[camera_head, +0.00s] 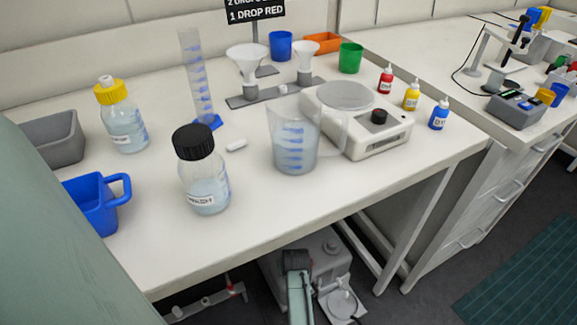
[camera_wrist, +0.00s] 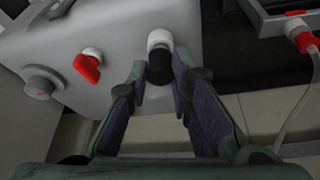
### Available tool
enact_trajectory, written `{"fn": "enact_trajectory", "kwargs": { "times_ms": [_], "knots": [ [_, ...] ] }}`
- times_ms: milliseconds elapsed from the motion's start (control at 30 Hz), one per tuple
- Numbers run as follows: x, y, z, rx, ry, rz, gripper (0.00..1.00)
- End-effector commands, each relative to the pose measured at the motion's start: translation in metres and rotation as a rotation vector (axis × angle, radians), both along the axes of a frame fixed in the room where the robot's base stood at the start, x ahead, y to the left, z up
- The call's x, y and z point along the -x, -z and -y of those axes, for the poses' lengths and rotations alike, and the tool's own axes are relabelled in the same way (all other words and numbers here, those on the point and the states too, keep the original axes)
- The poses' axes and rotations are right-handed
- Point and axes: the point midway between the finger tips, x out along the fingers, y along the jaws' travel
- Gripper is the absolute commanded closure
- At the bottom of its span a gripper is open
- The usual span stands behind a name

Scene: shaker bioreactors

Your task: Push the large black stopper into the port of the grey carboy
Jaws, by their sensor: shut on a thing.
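The grey carboy (camera_head: 328,249) stands low under the front edge of the table in the head view, partly hidden by my arm. In the wrist view its grey body (camera_wrist: 120,30) fills the upper left. The large black stopper (camera_wrist: 160,72) is between the fingertips of my gripper (camera_wrist: 160,80), which is shut on it. A white round piece (camera_wrist: 159,38), which looks like the port neck, is right at the stopper's far end. I cannot tell whether the stopper is seated in it or only touching it.
A red-handled tap (camera_wrist: 87,68) and a grey round cap (camera_wrist: 41,84) stick out from the carboy. A frame with a red fitting and clear tube (camera_wrist: 303,40) is at the right. The white table (camera_head: 265,225) with bottles and a beaker is overhead.

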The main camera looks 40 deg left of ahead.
Motion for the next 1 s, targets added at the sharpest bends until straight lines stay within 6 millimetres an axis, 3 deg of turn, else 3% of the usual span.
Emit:
{"fn": "enact_trajectory", "kwargs": {
  "times_ms": [1000],
  "knots": [
    [0.000, 0.011, 0.000, -0.001, 0.000, 0.001, 0.99]
  ]
}}
